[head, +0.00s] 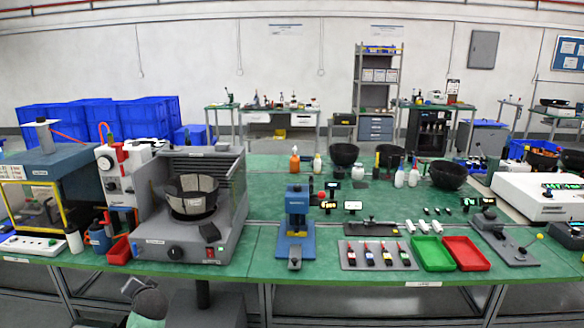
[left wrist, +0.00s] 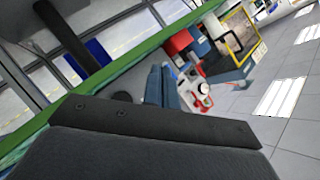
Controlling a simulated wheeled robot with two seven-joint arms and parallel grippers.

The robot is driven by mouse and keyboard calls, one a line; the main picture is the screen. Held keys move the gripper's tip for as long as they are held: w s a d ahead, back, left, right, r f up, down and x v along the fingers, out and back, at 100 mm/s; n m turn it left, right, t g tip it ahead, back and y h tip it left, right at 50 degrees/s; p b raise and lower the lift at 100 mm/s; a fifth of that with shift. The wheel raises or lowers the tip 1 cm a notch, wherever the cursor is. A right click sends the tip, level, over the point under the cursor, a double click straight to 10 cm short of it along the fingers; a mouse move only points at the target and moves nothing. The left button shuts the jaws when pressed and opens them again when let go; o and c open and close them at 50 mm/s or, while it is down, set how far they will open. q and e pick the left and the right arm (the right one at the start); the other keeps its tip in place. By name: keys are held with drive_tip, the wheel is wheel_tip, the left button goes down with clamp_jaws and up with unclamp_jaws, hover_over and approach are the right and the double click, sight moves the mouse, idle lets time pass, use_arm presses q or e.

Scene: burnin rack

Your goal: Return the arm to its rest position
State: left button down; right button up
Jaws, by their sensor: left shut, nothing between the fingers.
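My left arm (head: 147,305) shows low at the left in the head view, in front of the green bench's front edge and below the bench top. My left gripper (left wrist: 155,122) shows as a dark bar across the lower part of the left wrist view. It is shut with nothing held, and it is apart from the bench items. Its fingertips are not clear in the head view. My right gripper is in neither view.
The green bench (head: 330,272) spans the view. Near its front left are a grey bowl feeder (head: 185,240), a red bin (head: 118,250) and a blue mug (head: 98,238). A blue press (head: 297,215) stands mid-bench. Green (head: 432,252) and red (head: 466,253) trays lie right.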

use_arm(q)
drive_tip(key=s+d+f+n+g+h, duration=0.1)
drive_tip(key=s+d+f+g+h, duration=0.3)
drive_tip(key=s+d, duration=0.8)
drive_tip(key=s+d+f+g+h, duration=0.1)
drive_tip(key=s+d+f+h, duration=0.3)
drive_tip(key=s+d+f, duration=0.55)
drive_tip(key=s+d+f+g, duration=0.1)
drive_tip(key=s+d+f, duration=0.1)
drive_tip(key=s, duration=0.6)
drive_tip(key=s+d+f+g+h, duration=0.1)
drive_tip(key=s+d+f, duration=0.2)
drive_tip(key=s, duration=0.6)
drive_tip(key=s+d+f+g+h, duration=0.1)
drive_tip(key=s+d, duration=0.3)
drive_tip(key=s, duration=0.4)
drive_tip(key=shift+s+f+g, duration=0.4)
drive_tip(key=shift+f+g, duration=0.2)
drive_tip(key=shift+f, duration=0.05)
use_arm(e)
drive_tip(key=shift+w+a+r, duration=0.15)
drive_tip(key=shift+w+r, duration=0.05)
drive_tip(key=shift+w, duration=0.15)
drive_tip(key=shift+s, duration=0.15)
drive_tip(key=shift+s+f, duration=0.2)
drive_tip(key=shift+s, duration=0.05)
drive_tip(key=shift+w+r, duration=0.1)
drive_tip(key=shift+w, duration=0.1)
